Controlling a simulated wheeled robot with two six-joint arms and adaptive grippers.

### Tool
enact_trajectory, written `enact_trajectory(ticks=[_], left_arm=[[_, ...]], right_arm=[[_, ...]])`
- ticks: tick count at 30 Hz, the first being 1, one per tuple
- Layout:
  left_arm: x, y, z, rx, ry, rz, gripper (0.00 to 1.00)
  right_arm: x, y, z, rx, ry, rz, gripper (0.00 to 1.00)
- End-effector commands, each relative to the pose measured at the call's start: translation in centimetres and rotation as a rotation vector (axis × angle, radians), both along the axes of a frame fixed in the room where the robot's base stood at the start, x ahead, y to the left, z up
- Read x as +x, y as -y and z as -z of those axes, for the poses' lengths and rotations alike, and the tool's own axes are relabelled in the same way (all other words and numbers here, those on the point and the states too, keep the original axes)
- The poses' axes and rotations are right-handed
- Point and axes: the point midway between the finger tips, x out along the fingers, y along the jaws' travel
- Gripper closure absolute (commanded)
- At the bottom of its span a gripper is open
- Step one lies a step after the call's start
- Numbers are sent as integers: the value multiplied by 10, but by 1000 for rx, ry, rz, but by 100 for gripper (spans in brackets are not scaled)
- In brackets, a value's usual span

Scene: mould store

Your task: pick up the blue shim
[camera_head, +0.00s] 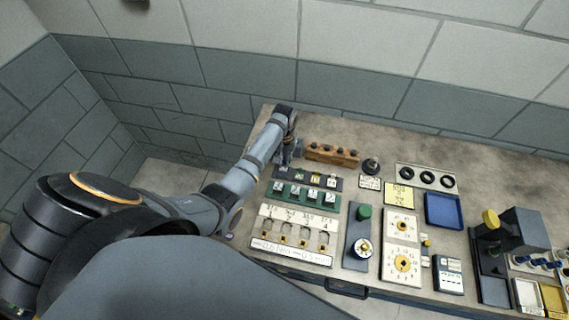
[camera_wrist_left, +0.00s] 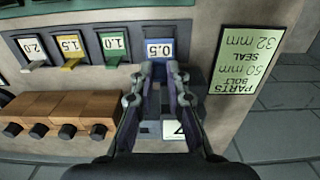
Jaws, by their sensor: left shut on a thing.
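The blue shim (camera_wrist_left: 160,47), marked 0.5, stands in the end slot of a dark rack in the left wrist view. My left gripper (camera_wrist_left: 163,72) is shut on its near edge. In the head view my left gripper (camera_head: 284,163) is at the left end of the rack (camera_head: 293,173) and hides the blue shim. A green shim (camera_wrist_left: 114,46) marked 1.0, a yellow one (camera_wrist_left: 71,48) marked 1.5 and a white one (camera_wrist_left: 33,49) marked 2.0 stand in the same row. My right gripper is not in view.
A wooden block (camera_head: 332,155) with black knobs lies close behind the rack. A green parts label (camera_wrist_left: 250,45) is beside the blue shim's end. A green strip (camera_head: 305,197), gauges and a blue tray (camera_head: 444,210) fill the bench to the front and right.

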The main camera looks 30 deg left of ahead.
Motion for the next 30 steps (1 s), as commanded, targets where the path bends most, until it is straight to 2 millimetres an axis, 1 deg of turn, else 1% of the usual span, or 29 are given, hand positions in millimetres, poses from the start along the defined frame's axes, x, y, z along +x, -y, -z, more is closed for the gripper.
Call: enact_trajectory(ticks=[4,11,18,19,21,25,30], left_arm=[[-16,6,-20,0,2,1,98],[-48,18,-58,-1,2,1,98],[-92,34,-78,-3,2,0,98],[-98,37,-87,-3,-2,0,98],[-108,41,-94,-4,-2,0,98],[-122,46,-99,-3,-2,1,98],[-131,49,-101,-1,-2,0,98]], right_arm=[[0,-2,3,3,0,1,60],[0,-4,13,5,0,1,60],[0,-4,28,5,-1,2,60],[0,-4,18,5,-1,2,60],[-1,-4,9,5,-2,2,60],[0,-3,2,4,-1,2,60],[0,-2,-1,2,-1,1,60]])
